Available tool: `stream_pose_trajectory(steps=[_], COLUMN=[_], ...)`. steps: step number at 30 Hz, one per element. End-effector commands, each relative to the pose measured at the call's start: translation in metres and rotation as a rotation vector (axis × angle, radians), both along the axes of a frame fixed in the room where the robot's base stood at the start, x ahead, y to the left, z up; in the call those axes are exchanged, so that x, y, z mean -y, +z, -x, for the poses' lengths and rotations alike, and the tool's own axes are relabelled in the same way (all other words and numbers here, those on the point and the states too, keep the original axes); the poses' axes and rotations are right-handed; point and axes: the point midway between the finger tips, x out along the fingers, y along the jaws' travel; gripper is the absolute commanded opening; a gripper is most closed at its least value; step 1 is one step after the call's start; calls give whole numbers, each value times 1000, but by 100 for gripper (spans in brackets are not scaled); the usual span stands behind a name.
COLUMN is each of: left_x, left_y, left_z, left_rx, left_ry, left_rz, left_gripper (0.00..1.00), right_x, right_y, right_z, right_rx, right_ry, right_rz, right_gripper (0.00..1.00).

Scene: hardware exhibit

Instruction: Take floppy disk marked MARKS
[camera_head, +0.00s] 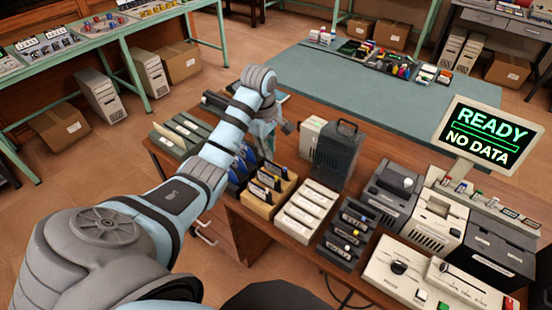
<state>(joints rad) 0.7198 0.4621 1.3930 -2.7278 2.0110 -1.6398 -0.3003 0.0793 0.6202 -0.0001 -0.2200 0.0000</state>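Several labelled floppy disks stand in rows on the wooden desk (378,150); the labels are too small to read, so I cannot tell which is marked MARKS. Dark disks with pale labels (268,180) stand in a tan tray (258,207). Blue-edged disks stand to its left, partly behind my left arm. My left gripper (272,138) points down above the back of these rows, partly hidden by its own wrist, and its fingers are not clear. I see nothing held in it. My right gripper is not in view.
A cream rack (305,211) and a dark rack (345,243) stand right of the tan tray. A dark upright case (337,155) with a handle stands behind them. Drives and a control panel (405,274) fill the right side. A screen (487,135) reads READY, NO DATA.

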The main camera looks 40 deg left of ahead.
Motion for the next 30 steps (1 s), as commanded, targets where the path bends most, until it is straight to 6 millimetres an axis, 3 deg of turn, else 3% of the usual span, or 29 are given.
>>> stream_pose_trajectory(steps=[1,10,16,21,24,30], left_x=[0,3,5,4,4,5], left_y=[-27,-58,-86,-86,-86,-86], left_z=[-2,-8,-14,-14,-14,-14], left_rx=[1,2,1,3,3,3], left_ry=[0,1,1,1,1,1], left_rz=[1,2,2,1,1,1], left_gripper=[13,13,13,13,1,0], right_x=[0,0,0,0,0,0], right_y=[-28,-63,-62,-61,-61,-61], right_z=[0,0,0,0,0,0], right_rx=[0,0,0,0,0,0], right_ry=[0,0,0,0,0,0], right_rz=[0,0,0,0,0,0], right_gripper=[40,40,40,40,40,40])
